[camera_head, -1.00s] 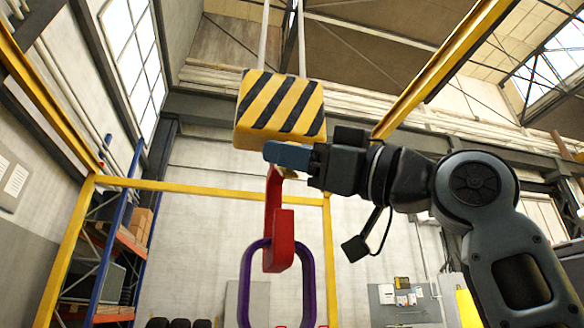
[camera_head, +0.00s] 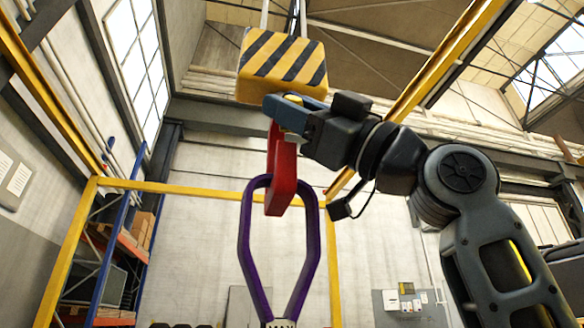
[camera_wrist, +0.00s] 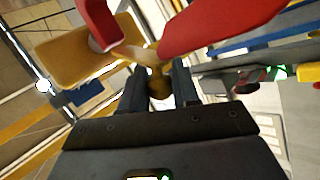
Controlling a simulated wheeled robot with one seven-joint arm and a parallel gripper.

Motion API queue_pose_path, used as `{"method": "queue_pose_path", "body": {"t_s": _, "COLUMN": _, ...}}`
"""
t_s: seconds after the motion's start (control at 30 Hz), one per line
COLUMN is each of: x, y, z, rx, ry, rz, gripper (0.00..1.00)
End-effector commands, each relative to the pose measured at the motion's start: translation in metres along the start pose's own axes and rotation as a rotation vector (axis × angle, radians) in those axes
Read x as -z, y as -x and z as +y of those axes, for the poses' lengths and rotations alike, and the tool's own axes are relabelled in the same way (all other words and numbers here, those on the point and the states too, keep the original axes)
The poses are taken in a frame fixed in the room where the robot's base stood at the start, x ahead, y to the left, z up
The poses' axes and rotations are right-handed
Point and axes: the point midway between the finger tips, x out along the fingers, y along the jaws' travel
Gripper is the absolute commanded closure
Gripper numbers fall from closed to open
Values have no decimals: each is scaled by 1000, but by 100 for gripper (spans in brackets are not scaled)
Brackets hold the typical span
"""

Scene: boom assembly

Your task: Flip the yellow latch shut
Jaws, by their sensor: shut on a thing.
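The red hook (camera_head: 281,178) hangs under the yellow-and-black striped block (camera_head: 282,65); it also shows large in the wrist view (camera_wrist: 220,25). The yellow latch (camera_wrist: 159,84) is at the hook's mouth, between my fingers in the wrist view; most of it is hidden by them in the head view. My gripper (camera_head: 288,110) is shut on the latch just below the block. A purple ring (camera_head: 311,245) hangs with its top around the hook's lower curve.
A yellow frame (camera_head: 215,188) stands behind the hook, with a shelf rack (camera_head: 128,250) at the left. A label reading MAX (camera_head: 281,323) shows at the bottom, below the ring. Space to the hook's left is clear.

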Motion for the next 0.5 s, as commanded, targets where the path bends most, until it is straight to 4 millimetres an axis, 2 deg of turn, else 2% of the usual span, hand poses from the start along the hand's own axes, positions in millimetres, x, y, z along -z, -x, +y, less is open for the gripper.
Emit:
{"method": "queue_pose_path", "body": {"t_s": 0.23, "x": -2, "y": 0, "z": 2, "rx": -2, "ry": -1, "rz": -5, "gripper": 100}}
{"method": "queue_pose_path", "body": {"t_s": 0.27, "x": -2, "y": 0, "z": 2, "rx": -2, "ry": -1, "rz": -5, "gripper": 67}}
{"method": "queue_pose_path", "body": {"t_s": 0.43, "x": -1, "y": 0, "z": 1, "rx": -2, "ry": -1, "rz": -3, "gripper": 51}}
{"method": "queue_pose_path", "body": {"t_s": 0.5, "x": -1, "y": 0, "z": 1, "rx": -2, "ry": -1, "rz": -3, "gripper": 49}}
